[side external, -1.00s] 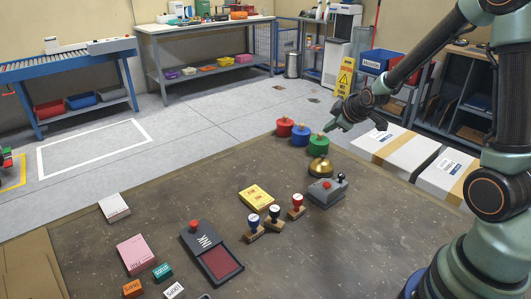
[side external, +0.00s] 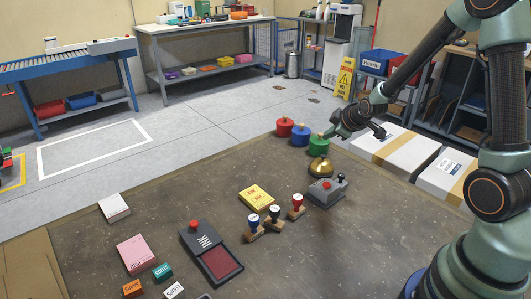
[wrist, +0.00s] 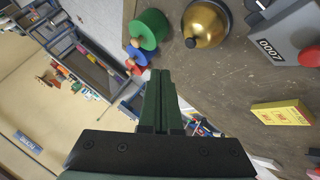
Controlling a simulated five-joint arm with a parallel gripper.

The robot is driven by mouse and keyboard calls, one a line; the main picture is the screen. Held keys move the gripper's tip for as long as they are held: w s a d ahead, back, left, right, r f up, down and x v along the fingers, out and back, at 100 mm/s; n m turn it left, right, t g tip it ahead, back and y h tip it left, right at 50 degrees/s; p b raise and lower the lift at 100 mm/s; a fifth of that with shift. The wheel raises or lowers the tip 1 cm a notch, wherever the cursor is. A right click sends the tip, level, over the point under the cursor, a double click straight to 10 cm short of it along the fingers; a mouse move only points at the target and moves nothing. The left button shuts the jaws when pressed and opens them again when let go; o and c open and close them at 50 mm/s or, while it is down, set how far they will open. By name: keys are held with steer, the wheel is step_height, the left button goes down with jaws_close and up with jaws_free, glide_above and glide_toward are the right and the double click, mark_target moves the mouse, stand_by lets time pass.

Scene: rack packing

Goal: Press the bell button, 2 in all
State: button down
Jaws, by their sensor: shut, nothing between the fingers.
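My gripper (side external: 327,135) is in the air beyond and above the bell, close to the green round piece, and apart from the bell. In the wrist view its fingers (wrist: 159,74) are together and empty, pointing toward the green piece, with the bell to their right.
Green (side external: 318,146), blue (side external: 300,136) and red (side external: 284,128) round knobbed pieces line the far edge. The grey device (side external: 326,192) is just in front of the bell. Stamps (side external: 274,220), a yellow box (side external: 256,198) and an ink pad (side external: 220,262) are nearer.

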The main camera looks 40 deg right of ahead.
steer(key=shift+f, duration=2.1)
steer(key=shift+f, duration=0.1)
stand_by(0.4)
steer(key=shift+f, duration=0.3)
steer(key=shift+f, duration=0.5)
stand_by(0.6)
steer(key=shift+r, duration=0.9)
steer(key=shift+r, duration=0.1)
step_height(320, 180, up, 5)
steer(key=shift+f, duration=0.1)
stand_by(0.5)
